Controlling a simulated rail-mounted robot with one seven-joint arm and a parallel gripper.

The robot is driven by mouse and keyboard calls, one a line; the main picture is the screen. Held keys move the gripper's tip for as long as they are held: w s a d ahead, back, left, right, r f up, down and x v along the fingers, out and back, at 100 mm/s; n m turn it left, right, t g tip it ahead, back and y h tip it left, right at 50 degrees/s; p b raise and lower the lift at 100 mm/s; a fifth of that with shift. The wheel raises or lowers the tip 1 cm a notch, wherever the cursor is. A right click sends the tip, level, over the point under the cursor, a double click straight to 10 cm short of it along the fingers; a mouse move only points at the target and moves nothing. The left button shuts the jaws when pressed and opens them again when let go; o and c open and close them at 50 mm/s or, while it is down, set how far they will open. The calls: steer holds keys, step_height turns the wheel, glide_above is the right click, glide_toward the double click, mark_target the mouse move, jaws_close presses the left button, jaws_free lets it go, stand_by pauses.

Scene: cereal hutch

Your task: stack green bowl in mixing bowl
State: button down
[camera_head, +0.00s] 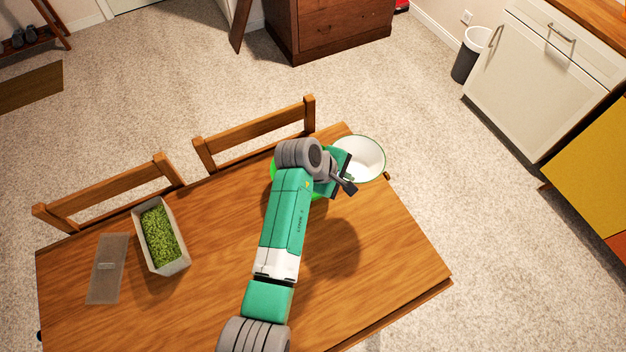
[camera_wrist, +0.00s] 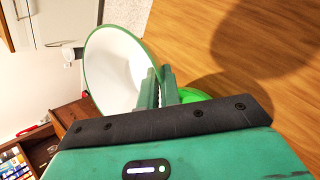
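The mixing bowl (camera_head: 362,157), white inside with a green rim, stands at the table's far right corner. It also fills the upper left of the wrist view (camera_wrist: 112,72). The bright green bowl (camera_head: 316,196) is just left of it in the head view, mostly hidden under my arm. A sliver of the green bowl (camera_wrist: 194,95) shows right of my fingers in the wrist view. My gripper (camera_wrist: 160,90) has its fingers nearly together at the green bowl's side nearest the mixing bowl. It looks shut on the green bowl's rim, but the contact is hidden.
A grey box of green contents (camera_head: 184,265) and a flat grey lid (camera_head: 107,268) lie at the table's left. Two wooden chairs (camera_head: 255,128) line the far edge. The wooden table (camera_head: 390,270) is clear at front right.

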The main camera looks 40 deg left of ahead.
steer(key=s+a+n+y, duration=0.4)
steer(key=s+a+n, duration=0.15)
steer(key=a, duration=0.45)
steer(key=shift+n+t, duration=0.25)
steer(key=shift+t, duration=0.05)
steer(key=f+b, duration=0.1)
steer(key=f, duration=0.2)
steer(key=f+b, duration=0.1)
steer(key=f, duration=0.2)
steer(key=w+f, duration=0.1)
steer(key=f, duration=0.3)
steer(key=shift+b, duration=0.4)
steer(key=shift+s+f+b, duration=0.1)
steer(key=shift+f+b, duration=0.2)
steer(key=shift+f, duration=0.3)
steer(key=c, duration=1.9)
jaws_free()
steer(key=shift+r, duration=0.2)
steer(key=a+p+v, duration=0.1)
steer(key=p+v, duration=0.3)
steer(key=v, duration=0.8)
steer(key=shift+d+r, duration=0.25)
steer(key=shift+r, duration=0.2)
